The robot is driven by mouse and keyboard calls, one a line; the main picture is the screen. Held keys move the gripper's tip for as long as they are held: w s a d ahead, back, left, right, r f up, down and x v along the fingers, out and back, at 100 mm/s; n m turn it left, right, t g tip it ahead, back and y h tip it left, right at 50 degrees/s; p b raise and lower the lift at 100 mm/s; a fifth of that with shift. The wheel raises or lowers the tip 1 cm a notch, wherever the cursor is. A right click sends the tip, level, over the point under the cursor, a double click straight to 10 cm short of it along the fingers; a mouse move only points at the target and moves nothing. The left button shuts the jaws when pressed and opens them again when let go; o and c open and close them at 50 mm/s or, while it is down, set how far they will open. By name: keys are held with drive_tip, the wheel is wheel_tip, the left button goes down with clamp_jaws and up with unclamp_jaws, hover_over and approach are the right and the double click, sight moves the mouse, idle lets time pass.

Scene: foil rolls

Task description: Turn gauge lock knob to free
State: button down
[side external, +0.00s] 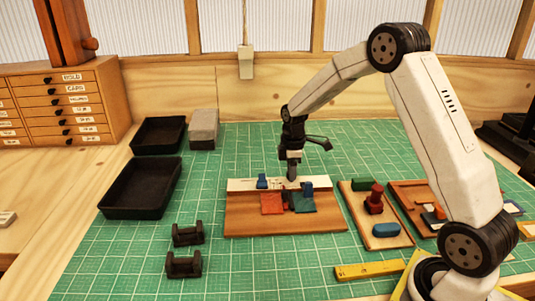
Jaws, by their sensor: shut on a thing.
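A wooden board (285,222) lies on the green mat with a pale strip (240,184) along its back edge. Two small blue blocks stand at the strip, one on the left (262,181) and one on the right (308,189). An orange-red piece (271,203) and a teal piece (302,203) lie in front of them. My gripper (292,178) points down at the strip between the blue blocks, shut on the gauge lock knob. The knob is too small and covered by the fingers to show its angle.
To the right are a board with a red post (375,200) and blue piece (386,230), another wooden tray (405,190) and a yellow ruler (368,271). Two black holders (187,234) and black trays (140,190) stand left. The mat in front is clear.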

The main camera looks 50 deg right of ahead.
drive_tip(key=shift+c, duration=1.5)
unclamp_jaws()
drive_tip(key=shift+r, duration=0.1)
drive_tip(key=shift+r, duration=3.8)
drive_tip(key=s+a+f+m+t, duration=0.1)
drive_tip(key=s+a+m, duration=0.2)
drive_tip(key=s+a, duration=0.2)
drive_tip(key=s+a+f+m, duration=0.2)
drive_tip(key=s+a+m, duration=0.1)
drive_tip(key=s+a, duration=0.2)
drive_tip(key=s+a+f+m+t, duration=0.1)
drive_tip(key=s+a+f+m, duration=0.1)
drive_tip(key=s+a, duration=0.3)
drive_tip(key=shift+s+a+m+t, duration=0.1)
drive_tip(key=shift+s+m+t, duration=0.35)
drive_tip(key=shift+s, duration=0.95)
